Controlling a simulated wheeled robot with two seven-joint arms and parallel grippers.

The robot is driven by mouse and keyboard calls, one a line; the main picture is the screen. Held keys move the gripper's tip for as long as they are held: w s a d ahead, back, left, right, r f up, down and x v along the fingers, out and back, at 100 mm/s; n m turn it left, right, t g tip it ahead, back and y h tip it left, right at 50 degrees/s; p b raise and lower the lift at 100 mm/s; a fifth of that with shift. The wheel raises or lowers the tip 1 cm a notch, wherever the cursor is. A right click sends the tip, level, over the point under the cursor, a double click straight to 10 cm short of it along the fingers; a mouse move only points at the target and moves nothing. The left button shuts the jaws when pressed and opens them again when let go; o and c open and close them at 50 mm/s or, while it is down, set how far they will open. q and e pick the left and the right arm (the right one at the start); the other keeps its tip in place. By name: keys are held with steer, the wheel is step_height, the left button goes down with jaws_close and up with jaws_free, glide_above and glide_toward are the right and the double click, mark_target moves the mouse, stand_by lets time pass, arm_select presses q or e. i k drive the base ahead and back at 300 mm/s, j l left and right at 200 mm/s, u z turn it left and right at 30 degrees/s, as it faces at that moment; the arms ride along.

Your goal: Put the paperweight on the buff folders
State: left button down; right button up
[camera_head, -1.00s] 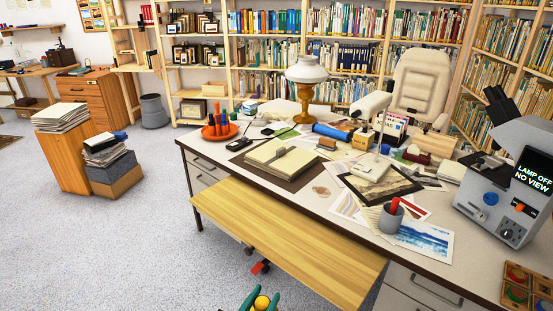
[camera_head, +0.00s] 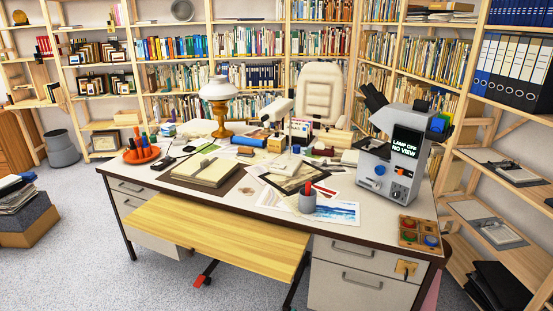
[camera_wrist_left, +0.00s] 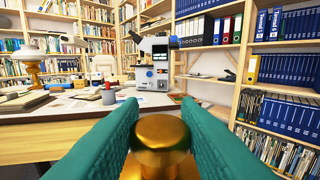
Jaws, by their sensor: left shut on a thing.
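My left gripper (camera_wrist_left: 160,130) is shut on the paperweight (camera_wrist_left: 162,128), a round brass knob held between its green finger pads in the left wrist view. The lower part of the paperweight is out of that view. A stack of buff folders (camera_head: 212,174) lies on a dark brown mat on the desk, left of the middle in the head view, with a thin dark strip across its top. It seems to show at the left edge of the left wrist view, apart from the gripper. Neither gripper shows in the head view now.
The desk (camera_head: 268,204) is crowded with papers, a lamp (camera_head: 220,100), a grey pen cup (camera_head: 307,202) and a microscope (camera_head: 395,150). A yellow wooden board (camera_head: 205,225) runs along its front. Shelves (camera_head: 510,170) stand at the right.

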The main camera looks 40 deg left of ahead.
mark_target(213, 171)
steer(key=j+z, duration=0.25)
steer(key=j, duration=0.3)
steer(key=j+z, duration=0.2)
steer(key=j, duration=0.35)
steer(key=j+z, duration=0.25)
steer(key=j, duration=0.25)
steer(key=k+j+z, duration=0.2)
steer(key=j, duration=0.3)
steer(key=k+j, duration=0.1)
steer(key=j, duration=0.45)
steer(key=k+j, duration=0.1)
steer(key=j, duration=0.45)
steer(key=k+j, duration=0.1)
steer(key=j, duration=0.45)
steer(key=k+j, duration=0.1)
steer(key=j, duration=0.45)
steer(key=k+j, duration=0.1)
steer(key=j, duration=1.05)
steer(key=i+j, duration=0.2)
steer(key=i, duration=0.05)
